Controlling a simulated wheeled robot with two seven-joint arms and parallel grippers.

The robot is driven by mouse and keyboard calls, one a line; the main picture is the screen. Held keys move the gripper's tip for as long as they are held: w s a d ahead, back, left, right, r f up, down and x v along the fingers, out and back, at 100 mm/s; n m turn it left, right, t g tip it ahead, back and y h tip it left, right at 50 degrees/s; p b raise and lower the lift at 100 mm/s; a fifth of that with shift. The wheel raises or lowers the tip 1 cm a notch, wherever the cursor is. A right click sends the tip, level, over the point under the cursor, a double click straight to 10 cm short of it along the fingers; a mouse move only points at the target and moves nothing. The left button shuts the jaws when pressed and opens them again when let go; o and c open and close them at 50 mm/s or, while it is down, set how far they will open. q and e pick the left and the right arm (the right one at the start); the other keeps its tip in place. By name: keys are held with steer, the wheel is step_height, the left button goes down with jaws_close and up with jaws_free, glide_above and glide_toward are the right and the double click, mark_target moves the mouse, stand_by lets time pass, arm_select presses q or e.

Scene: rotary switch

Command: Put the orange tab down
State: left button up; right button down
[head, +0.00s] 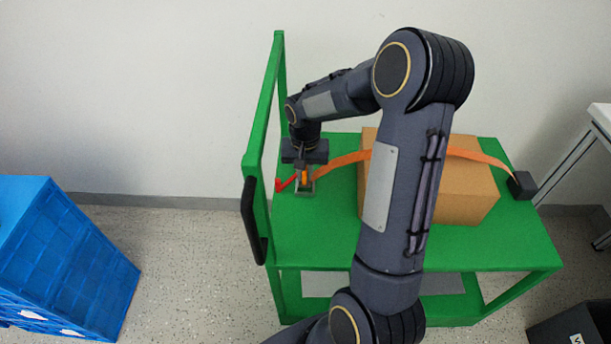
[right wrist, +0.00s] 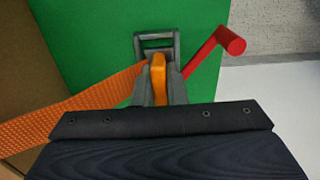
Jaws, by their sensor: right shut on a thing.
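The orange tab (right wrist: 158,79) is in the middle of the right wrist view, upright between my fingers. It also shows small in the head view (head: 305,177), at the left end of the green cart's top. My right gripper (right wrist: 159,92) points down and is shut on the tab. A grey metal bracket (right wrist: 154,42) is just beyond the tab, and the fingers partly hide it. A red handle (right wrist: 221,50) sticks out to the right of the bracket. My left gripper is not in view.
An orange strap (head: 341,161) runs from the bracket over a cardboard box (head: 462,190) to a black block (head: 522,187). The green cart (head: 500,250) has a tall frame on its left. A blue crate (head: 75,255) stands at the left.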

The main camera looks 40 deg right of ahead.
steer(key=c, duration=1.8)
jaws_free()
steer(key=shift+s+f, duration=0.45)
steer(key=shift+f, duration=0.2)
steer(key=shift+o, duration=0.2)
steer(key=shift+w+f, duration=0.1)
steer(key=shift+w, duration=0.15)
steer(key=shift+w, duration=0.1)
